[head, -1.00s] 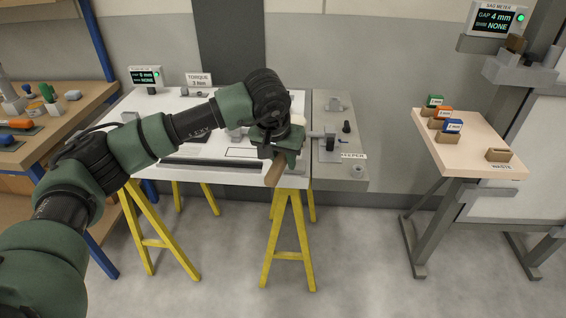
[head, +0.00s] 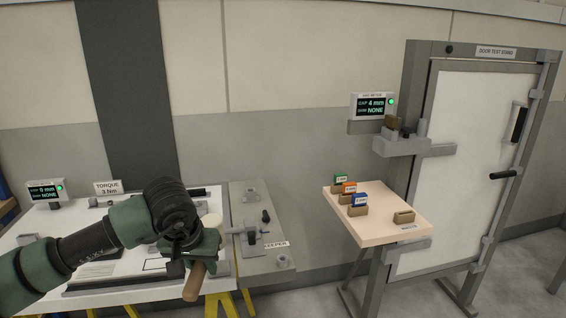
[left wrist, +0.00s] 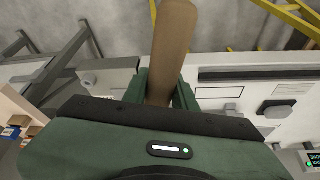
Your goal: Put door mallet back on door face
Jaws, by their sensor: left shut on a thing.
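My left gripper (head: 203,250) is shut on the wooden handle of the mallet (head: 194,282), over the right end of the white bench. The handle points down toward the front of the bench. In the left wrist view the brown handle (left wrist: 174,40) stands between the green fingers of my left gripper (left wrist: 160,88). The mallet's head is mostly hidden by the gripper; a pale round part beside it may belong to it. The door face (head: 465,140) is a white panel in the door test stand at the right, well away from the gripper. My right gripper is not in view.
A grey keeper plate (head: 258,235) adjoins the white bench (head: 120,290). A pale side table (head: 378,230) with several coloured blocks in holders stands before the door stand. A sag meter (head: 374,106) reads gap 4 mm. Floor shows between bench and stand.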

